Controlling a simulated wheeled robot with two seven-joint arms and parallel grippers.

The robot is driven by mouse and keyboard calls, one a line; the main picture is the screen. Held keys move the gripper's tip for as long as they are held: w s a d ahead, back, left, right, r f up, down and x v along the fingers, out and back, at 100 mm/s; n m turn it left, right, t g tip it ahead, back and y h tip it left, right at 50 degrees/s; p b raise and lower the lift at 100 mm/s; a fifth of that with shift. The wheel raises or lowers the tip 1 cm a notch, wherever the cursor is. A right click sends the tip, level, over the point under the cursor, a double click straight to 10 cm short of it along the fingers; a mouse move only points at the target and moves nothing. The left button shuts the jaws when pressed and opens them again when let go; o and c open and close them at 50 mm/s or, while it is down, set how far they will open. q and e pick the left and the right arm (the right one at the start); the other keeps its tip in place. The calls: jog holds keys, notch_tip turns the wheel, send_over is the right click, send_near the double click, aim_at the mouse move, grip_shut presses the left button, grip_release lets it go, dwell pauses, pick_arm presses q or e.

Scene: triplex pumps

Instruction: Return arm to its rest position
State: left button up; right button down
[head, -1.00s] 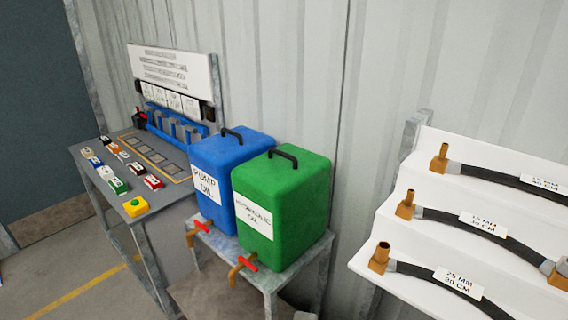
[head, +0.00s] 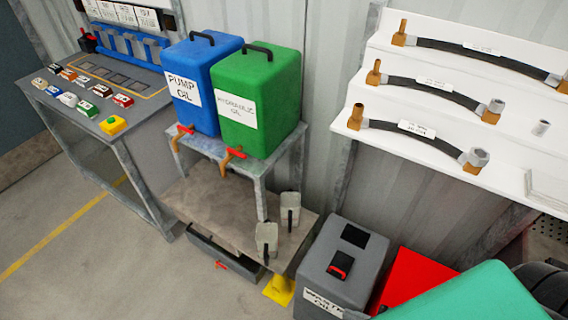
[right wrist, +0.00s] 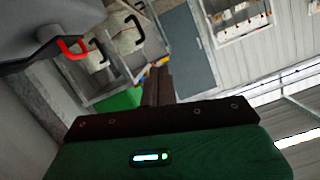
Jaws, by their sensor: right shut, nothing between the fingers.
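My right gripper (right wrist: 158,75) shows in the right wrist view, with its dark fingers closed together and nothing between them. Its green body fills the bottom of that view. In the head view, a smooth teal-green part of my right arm shows at the lower right corner, in front of a red surface. The fingers cannot be made out clearly in the head view. My left gripper is in neither view.
A grey waste bin (head: 322,270) and a red box (head: 408,278) stand near the teal arm part. A blue pump oil tank (head: 190,75) and green hydraulic oil tank (head: 272,85) stand on a metal stand. White hose shelves (head: 460,140) are at right. Floor at left is clear.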

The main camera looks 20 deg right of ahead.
jog(key=w+a+r+m+g+h, duration=0.1)
jog(key=w+a+r+g+h, duration=0.1)
jog(key=w+a+r+h, duration=0.35)
notch_tip(320, 180, up, 8)
jog(key=s+d+m+g+h, duration=0.1)
jog(key=s+m+g+h, duration=0.1)
jog(key=s+g+h, duration=0.3)
notch_tip(320, 180, down, 30)
jog(key=w+g, duration=0.2)
jog(key=s+d+f, duration=0.1)
jog(key=s+f, duration=0.8)
jog(key=f, duration=0.1)
jog(key=s+d+f+g, duration=0.1)
jog(key=s+d+f, duration=0.1)
jog(key=s+f, duration=0.8)
jog(key=shift+s+d+y, duration=0.3)
jog(key=shift+y, duration=0.05)
